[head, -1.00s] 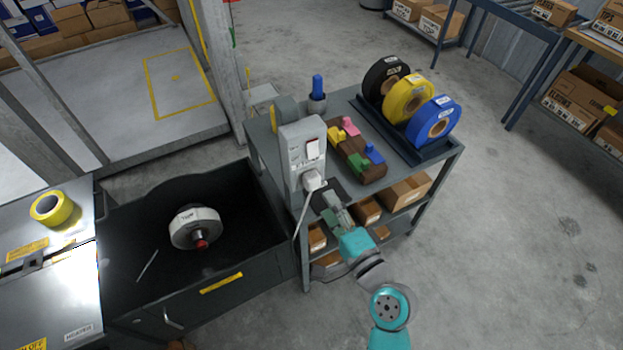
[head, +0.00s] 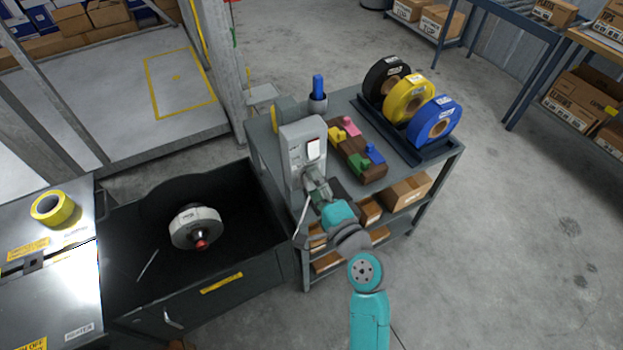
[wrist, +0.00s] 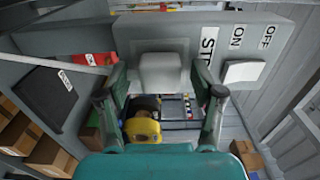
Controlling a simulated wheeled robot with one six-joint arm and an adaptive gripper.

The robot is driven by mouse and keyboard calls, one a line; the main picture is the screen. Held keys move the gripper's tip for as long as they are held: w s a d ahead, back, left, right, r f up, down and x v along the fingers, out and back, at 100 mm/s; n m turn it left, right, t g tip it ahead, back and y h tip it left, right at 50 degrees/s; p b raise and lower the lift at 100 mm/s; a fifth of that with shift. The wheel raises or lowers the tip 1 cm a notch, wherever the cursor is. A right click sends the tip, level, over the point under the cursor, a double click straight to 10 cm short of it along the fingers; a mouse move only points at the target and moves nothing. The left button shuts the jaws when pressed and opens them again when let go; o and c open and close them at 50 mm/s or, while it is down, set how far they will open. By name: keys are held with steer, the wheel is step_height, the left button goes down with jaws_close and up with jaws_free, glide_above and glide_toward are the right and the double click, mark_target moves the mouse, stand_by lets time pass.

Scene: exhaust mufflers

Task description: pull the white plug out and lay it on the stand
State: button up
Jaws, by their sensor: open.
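The white plug (wrist: 162,72) sits against the face of the grey socket box (wrist: 265,45), between my open fingers in the wrist view. The fingers are on either side of it, and I cannot tell whether they touch it. In the head view my gripper (head: 318,190) is at the lower front of the socket box (head: 300,135) and hides the plug. A white cable (head: 302,222) hangs down beside the box; it also shows in the wrist view (wrist: 60,65). A dark flat piece with a white label (wrist: 45,98) lies at left in the wrist view; I cannot tell if it is the stand.
The box stands on a grey cart. Beside it are a brown block (head: 355,158) with coloured pieces, a blue-topped holder (head: 318,95) and a rack with black, yellow and blue rolls (head: 412,105). A dark bin (head: 150,215) with a muffler-like part (head: 195,225) is left.

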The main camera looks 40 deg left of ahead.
stand_by(0.8)
jaws_close()
steer(key=shift+d, duration=0.1)
steer(key=shift+v, duration=2.95)
